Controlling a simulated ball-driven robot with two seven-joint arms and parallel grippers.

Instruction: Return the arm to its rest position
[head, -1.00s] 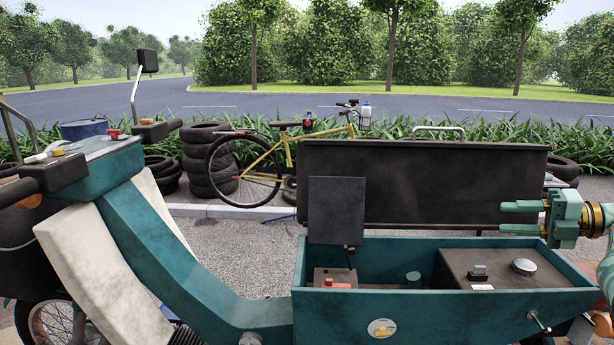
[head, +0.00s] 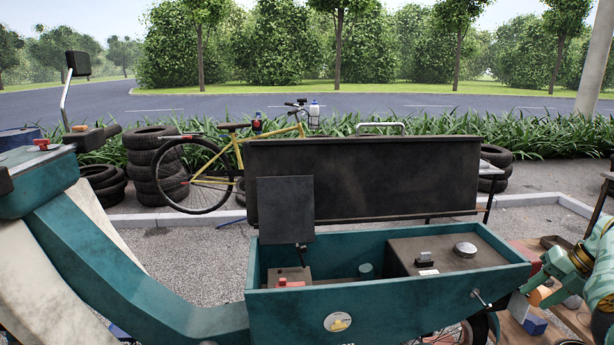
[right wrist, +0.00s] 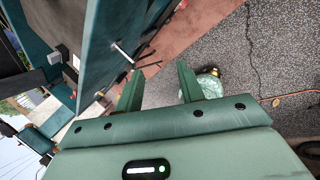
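My right gripper (right wrist: 160,88) is open in the right wrist view, its two green fingers apart with nothing between them. In the head view my right arm comes in at the right edge, and its gripper (head: 548,275) is low, just right of the teal cart box (head: 390,312). In the right wrist view the teal wall of the box (right wrist: 100,45) is close to the left finger; I cannot tell whether they touch. The box stands open, with its dark lid (head: 365,180) raised behind it. My left gripper is not in view.
A small dark flap (head: 285,209) stands up at the box's left end. A metal latch rod (head: 480,299) sticks out of its right front. Wooden planks and small blocks (head: 535,324) lie at the lower right. A yellow bicycle (head: 240,155) and stacked tires (head: 154,165) stand behind.

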